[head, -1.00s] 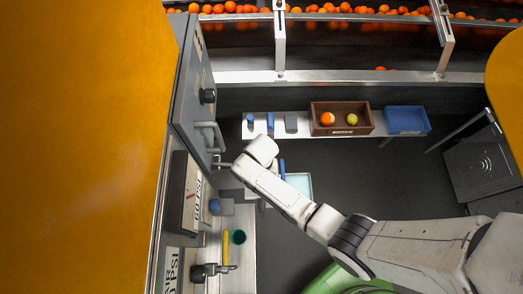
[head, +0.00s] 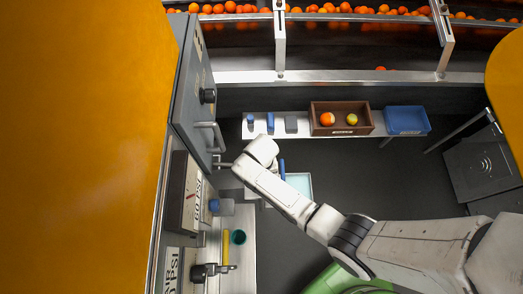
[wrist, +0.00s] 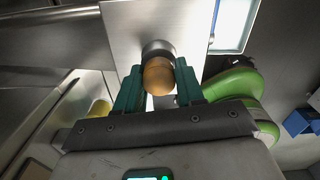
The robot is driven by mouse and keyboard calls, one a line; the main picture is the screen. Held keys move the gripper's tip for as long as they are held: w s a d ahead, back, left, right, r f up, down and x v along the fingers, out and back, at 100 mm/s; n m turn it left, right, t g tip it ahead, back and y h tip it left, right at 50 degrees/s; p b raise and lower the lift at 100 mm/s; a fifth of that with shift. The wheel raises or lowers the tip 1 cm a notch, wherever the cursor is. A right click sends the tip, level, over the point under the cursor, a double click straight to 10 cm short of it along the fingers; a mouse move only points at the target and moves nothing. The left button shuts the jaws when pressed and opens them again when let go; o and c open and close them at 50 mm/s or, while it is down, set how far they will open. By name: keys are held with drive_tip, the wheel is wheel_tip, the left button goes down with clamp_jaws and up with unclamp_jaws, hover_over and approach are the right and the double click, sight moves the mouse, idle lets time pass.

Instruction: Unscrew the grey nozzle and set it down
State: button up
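In the wrist view, a dark grey round collar (wrist: 158,46), which looks like the grey nozzle, sits against a pale metal plate (wrist: 120,28). A tan, rounded piece (wrist: 158,77) shows in front of the collar. My gripper (wrist: 160,72) has its two green fingers on either side of the tan piece and collar, very close to them. I cannot tell whether the fingers touch or grip them. In the head view my white wrist (head: 262,152) is beside the grey cabinet, and it hides the fingers and the nozzle.
The grey cabinet door (head: 195,85) with its handle (head: 215,138) stands left of my wrist. A shelf behind holds a brown crate (head: 341,130) with two fruits and a blue bin (head: 407,121). A pale blue tray (head: 300,184) lies right of my wrist.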

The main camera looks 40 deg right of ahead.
drive_tip(key=shift+o, duration=0.8)
drive_tip(key=shift+m, duration=0.9)
drive_tip(key=shift+m, duration=0.9)
drive_tip(key=shift+m, duration=0.8)
